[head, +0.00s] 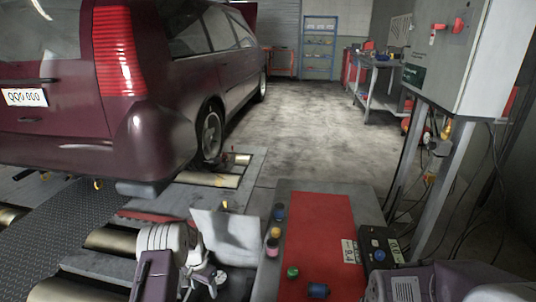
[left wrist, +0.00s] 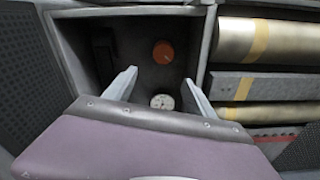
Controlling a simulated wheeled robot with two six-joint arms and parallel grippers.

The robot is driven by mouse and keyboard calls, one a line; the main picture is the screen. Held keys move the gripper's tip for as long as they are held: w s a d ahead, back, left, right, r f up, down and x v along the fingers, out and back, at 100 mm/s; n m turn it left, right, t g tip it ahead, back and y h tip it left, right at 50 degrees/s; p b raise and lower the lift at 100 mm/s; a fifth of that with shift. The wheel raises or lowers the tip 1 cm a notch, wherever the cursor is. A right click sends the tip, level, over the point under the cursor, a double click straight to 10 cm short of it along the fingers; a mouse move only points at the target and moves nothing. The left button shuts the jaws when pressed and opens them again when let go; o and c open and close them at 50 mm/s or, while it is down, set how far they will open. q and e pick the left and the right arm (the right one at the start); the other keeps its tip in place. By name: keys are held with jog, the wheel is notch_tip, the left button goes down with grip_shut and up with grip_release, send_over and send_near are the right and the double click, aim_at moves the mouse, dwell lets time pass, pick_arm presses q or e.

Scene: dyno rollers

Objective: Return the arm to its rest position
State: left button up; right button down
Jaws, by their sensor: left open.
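My left gripper (head: 203,280) is at the bottom left of centre in the head view, low over the roller bed. In the left wrist view its two fingers (left wrist: 160,76) are spread apart with nothing between them. They point into a dark open compartment (left wrist: 112,45). A round white dial gauge (left wrist: 162,102) and an orange round part (left wrist: 163,52) lie in that compartment, apart from the fingers as far as I can tell. My right gripper is out of view; only part of my right arm shows at the bottom right.
A red-topped cart (head: 318,235) with coloured knobs stands right of my left gripper. A maroon car (head: 150,85) stands on the rollers (head: 112,238). A raised grey plate (head: 228,228) is just beyond the gripper. A grey cabinet (head: 460,60) stands at right. Open floor lies behind.

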pick_arm(q)
jog(key=w+d+r+m+t, duration=0.1)
jog(key=w+d+r+t, duration=0.2)
jog(key=r, duration=0.9)
jog(key=s+d+r, duration=0.5)
jog(key=r, duration=0.2)
jog(key=s+d+f+n+g, duration=0.15)
jog(key=s+n, duration=0.35)
jog(key=s, duration=1.3)
notch_tip(320, 180, up, 38)
jog(key=p, duration=3.6)
jog(key=shift+w+d, duration=0.35)
jog(key=shift+d, duration=0.05)
jog(key=shift+g, duration=0.25)
